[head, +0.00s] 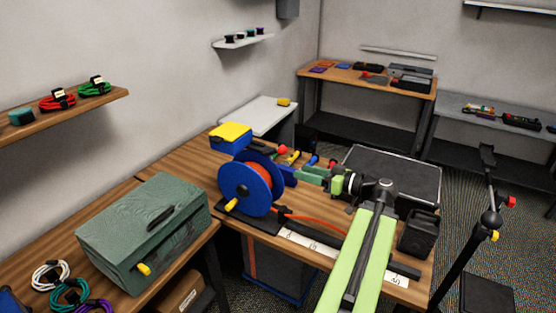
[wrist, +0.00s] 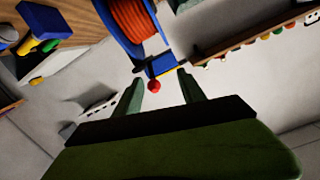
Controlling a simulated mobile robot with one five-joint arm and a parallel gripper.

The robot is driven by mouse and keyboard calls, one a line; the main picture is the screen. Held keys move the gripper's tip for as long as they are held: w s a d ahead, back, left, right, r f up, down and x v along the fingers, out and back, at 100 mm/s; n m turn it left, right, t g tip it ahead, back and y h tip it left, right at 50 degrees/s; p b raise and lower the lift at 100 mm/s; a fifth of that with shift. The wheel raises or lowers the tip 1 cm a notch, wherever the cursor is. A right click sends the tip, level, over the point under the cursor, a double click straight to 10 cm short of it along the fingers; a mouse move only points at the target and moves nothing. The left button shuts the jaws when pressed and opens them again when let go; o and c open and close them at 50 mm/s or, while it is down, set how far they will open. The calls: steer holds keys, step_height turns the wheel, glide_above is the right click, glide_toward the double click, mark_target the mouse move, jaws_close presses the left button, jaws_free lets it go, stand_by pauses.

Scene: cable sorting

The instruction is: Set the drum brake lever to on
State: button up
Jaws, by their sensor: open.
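The cable drum (head: 238,190) has blue flanges and orange cable wound on it, and stands on the wooden bench. A red ball knob (head: 282,149), which looks like the end of the brake lever, shows just behind the drum. My gripper (head: 300,173) is open, with its green fingers pointing left towards the drum, to the right of the knob. In the wrist view the red knob (wrist: 154,86) shows between the spread fingers, with the drum (wrist: 135,22) above. No contact shows, and the lever's on and off marks cannot be read.
A green toolbox (head: 145,235) stands left of the drum. A yellow-topped blue box (head: 230,136) sits behind it. Several coloured handles (head: 294,157) stand near my gripper. Orange cable (head: 320,222) runs along a ruler strip (head: 305,245). A black bin (head: 418,235) stands at the right.

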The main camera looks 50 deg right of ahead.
mark_target(277, 151)
steer(key=s+d+r+t+h, duration=0.1)
steer(key=s+d+r, duration=0.1)
steer(key=s+d, duration=0.15)
steer(key=w+a, duration=0.1)
steer(key=w, duration=0.4)
steer(key=w+a, duration=0.1)
steer(key=w, duration=0.5)
steer(key=w+a, duration=0.1)
steer(key=w, duration=0.5)
steer(key=shift+f, duration=0.1)
jaws_close()
stand_by(0.6)
